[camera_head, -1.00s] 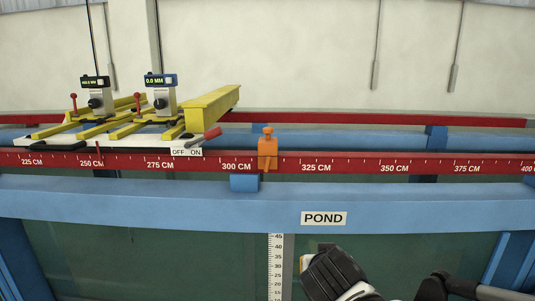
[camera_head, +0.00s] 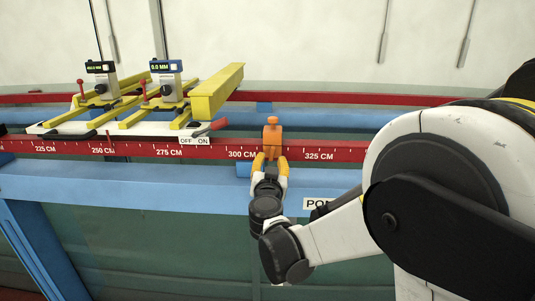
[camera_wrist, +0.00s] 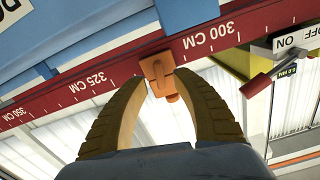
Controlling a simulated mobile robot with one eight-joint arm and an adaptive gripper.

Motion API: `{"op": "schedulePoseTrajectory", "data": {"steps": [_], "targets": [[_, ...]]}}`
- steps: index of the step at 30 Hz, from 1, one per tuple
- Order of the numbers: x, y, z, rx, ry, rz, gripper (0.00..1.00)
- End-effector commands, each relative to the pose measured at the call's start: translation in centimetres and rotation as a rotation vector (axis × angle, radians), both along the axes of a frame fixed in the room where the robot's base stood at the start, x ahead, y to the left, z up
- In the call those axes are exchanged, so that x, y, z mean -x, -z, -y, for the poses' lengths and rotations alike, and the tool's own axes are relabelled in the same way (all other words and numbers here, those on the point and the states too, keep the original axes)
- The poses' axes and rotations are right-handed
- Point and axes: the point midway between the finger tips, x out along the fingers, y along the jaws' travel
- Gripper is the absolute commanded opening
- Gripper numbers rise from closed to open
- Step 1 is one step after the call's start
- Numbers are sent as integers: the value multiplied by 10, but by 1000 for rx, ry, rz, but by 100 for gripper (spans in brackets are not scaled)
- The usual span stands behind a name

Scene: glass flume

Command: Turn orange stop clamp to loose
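The orange stop clamp (camera_head: 272,132) sits on the red scale rail just right of the 300 CM mark, with a round knob on top. In the wrist view the clamp (camera_wrist: 158,72) shows a small orange lever-like piece on its face. My gripper (camera_head: 270,162) is just below and in front of the clamp in the head view. In the wrist view my gripper (camera_wrist: 164,82) has its two tan fingers apart, one on each side of the clamp's lower part. Gaps seem to show beside the clamp; whether a finger touches it I cannot tell.
The red scale rail (camera_head: 210,150) runs across above a blue beam (camera_head: 120,185). Left of the clamp stands a white carriage with yellow bars (camera_head: 217,90), two gauges and a red-handled OFF/ON lever (camera_head: 212,130). A partly hidden sign (camera_head: 316,203) is on the beam.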

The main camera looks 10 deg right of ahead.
Motion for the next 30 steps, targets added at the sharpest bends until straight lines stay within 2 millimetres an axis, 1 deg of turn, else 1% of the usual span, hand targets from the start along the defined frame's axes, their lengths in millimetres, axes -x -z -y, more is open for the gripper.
{"op": "schedulePoseTrajectory", "data": {"steps": [1, 3, 7, 11, 18, 19, 20, 21, 22, 30], "targets": [[-9, 0, 3, 0, 1, 0, 34], [-20, 0, 6, 0, 2, 0, 34], [-33, 0, 9, 0, 0, 0, 34], [-39, 0, 11, 0, 0, 0, 34], [-39, 0, 11, 0, 0, 0, 34], [-39, 0, 11, 0, 0, -1, 27], [-39, 0, 11, 0, 0, -1, 18], [-39, 0, 11, 0, 0, 0, 6], [-39, 0, 11, 0, 0, -1, 0], [-39, 0, 11, 2, 0, -1, 0]]}}
